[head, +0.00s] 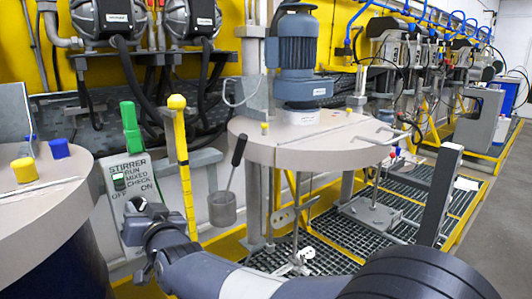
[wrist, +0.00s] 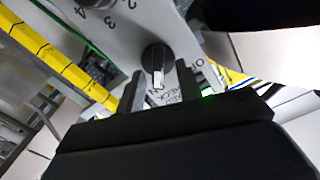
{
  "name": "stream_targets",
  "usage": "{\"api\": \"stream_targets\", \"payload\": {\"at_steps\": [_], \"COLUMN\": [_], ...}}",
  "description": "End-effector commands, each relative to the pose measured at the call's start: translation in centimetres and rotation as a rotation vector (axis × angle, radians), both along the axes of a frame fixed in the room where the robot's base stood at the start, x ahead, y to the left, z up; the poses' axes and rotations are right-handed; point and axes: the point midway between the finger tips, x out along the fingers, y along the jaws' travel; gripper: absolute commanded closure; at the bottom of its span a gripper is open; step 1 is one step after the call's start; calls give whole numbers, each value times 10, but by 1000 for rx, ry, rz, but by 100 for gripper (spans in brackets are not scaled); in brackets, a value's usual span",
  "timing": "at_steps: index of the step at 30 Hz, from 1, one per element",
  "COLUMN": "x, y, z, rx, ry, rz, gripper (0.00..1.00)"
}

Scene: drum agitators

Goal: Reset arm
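My arm reaches in from the lower right.
A yellow dipstick-like post (head: 182,155) and a ladle (head: 223,205) hang close right of my gripper. A drum lid (head: 35,215) is at left. A motor (head: 297,60) stands on a round lid (head: 320,138) at centre. Grating (head: 345,235) lies below.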

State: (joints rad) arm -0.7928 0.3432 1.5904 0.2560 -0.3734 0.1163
Motion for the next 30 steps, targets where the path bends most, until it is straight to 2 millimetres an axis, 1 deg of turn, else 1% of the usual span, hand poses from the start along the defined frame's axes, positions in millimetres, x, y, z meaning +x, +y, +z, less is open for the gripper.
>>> {"api": "stream_targets", "payload": {"at_steps": [1,15,21,30], "x": [0,-2,-2,-3], "y": [0,2,2,3], "z": [4,4,2,0], "rx": [-26,-256,-306,-321], "ry": [-20,-213,-257,-271], "rz": [1,1,1,1], "gripper": [66,66,66,66]}}
